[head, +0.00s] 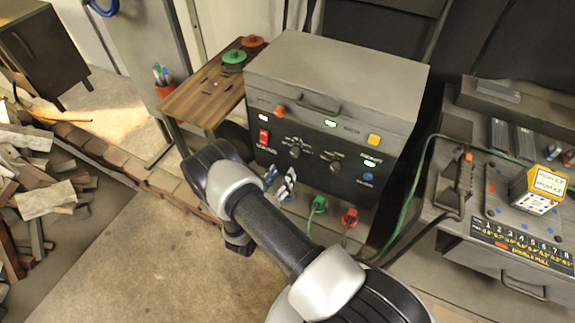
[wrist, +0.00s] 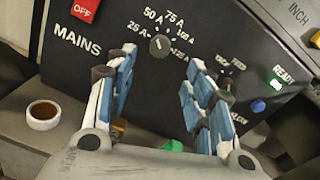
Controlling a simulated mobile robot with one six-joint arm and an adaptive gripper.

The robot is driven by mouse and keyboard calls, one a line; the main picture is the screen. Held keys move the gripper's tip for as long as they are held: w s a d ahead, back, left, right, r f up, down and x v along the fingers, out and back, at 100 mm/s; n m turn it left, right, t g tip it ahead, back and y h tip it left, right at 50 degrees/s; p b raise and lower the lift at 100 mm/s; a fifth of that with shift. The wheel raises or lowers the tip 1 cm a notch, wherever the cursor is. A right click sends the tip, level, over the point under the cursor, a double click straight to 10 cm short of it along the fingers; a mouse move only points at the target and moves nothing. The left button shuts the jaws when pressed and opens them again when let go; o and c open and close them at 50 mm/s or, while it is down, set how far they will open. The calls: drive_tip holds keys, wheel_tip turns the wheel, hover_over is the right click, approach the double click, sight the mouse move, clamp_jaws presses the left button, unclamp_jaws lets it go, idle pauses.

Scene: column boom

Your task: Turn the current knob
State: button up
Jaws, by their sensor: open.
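The current knob (wrist: 160,47) is a small dark round knob on the welder's black front panel, ringed by marks from 25 A to 125 A. A light mark on it points roughly upward, but the exact setting is hard to read. It also shows in the head view (head: 295,152), left of a second knob (head: 335,167). My gripper (wrist: 161,60) is open and empty, its blue-and-white fingers pointing at the panel. The current knob appears between the fingertips in the wrist view. In the head view my gripper (head: 280,182) is just below and in front of it; contact cannot be told.
A red mains switch (head: 264,137) is left of the knob. Green (head: 318,204) and red (head: 349,217) cable plugs sit low on the panel. A small brown-filled cup (wrist: 43,114) stands at left in the wrist view. A side bench (head: 465,215) stands right.

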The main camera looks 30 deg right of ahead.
drive_tip(key=v, duration=0.2)
drive_tip(key=shift+s+a, duration=0.15)
drive_tip(key=shift+a, duration=0.05)
idle(0.4)
drive_tip(key=s+d+r+m+g+h, duration=0.1)
drive_tip(key=d+r+m+g, duration=0.3)
drive_tip(key=r, duration=0.4)
drive_tip(key=s+d+r+m+g+h, duration=0.1)
drive_tip(key=r+m+g, duration=0.2)
drive_tip(key=r+m, duration=0.35)
drive_tip(key=s+d+r+m+g+y, duration=0.25)
drive_tip(key=s+r+m+g, duration=0.4)
drive_tip(key=s+r, duration=0.4)
drive_tip(key=s+a+r+m+t+y, duration=0.7)
drive_tip(key=s+a+r+m+y, duration=0.5)
drive_tip(key=s+a+y, duration=0.1)
drive_tip(key=shift+s+a, duration=0.3)
drive_tip(key=shift+a, duration=0.55)
